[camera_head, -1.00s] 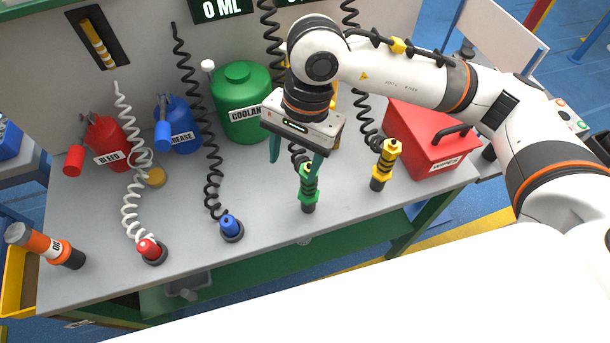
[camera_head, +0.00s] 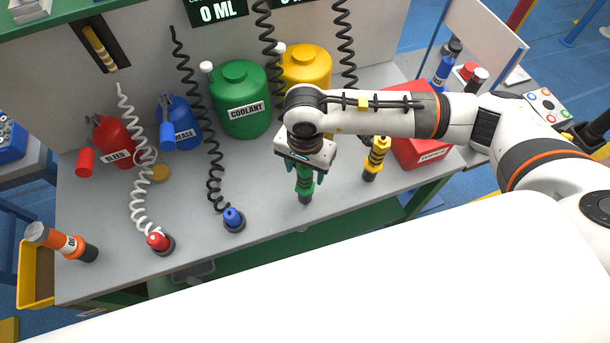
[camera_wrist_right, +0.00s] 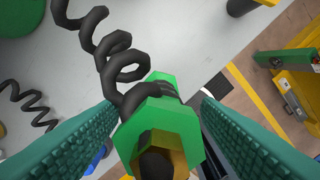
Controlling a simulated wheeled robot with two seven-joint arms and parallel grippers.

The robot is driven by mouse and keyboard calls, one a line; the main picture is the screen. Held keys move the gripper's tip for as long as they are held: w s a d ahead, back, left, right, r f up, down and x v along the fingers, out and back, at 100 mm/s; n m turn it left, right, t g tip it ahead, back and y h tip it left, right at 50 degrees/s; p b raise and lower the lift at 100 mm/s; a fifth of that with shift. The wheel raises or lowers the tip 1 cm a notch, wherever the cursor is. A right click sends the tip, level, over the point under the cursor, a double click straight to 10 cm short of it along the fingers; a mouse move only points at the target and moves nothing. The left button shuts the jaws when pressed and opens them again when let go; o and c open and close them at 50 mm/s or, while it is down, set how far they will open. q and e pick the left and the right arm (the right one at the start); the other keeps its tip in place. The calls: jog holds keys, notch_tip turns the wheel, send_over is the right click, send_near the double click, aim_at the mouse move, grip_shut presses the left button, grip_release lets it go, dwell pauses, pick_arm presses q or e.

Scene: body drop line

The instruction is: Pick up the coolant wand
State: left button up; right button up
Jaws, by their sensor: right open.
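The green coolant wand (camera_head: 305,185) stands upright in its dark holder near the front edge of the grey bench. My right gripper (camera_head: 304,172) is directly over it, with its fingers pointing down on either side of the wand's upper part. In the right wrist view the green wand head (camera_wrist_right: 160,125) lies between the two teal fingers of the right gripper (camera_wrist_right: 155,140), with gaps to both. The right gripper is open. A black coiled hose runs from the wand. My left gripper is not in view.
A yellow wand (camera_head: 376,158) stands close to the right of the gripper, partly below my arm. A blue wand (camera_head: 233,219) and a red wand (camera_head: 159,242) stand to the left. The green coolant canister (camera_head: 241,98) and a red box (camera_head: 420,150) are behind.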

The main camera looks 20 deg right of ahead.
jog(key=shift+f, duration=0.55)
grip_shut()
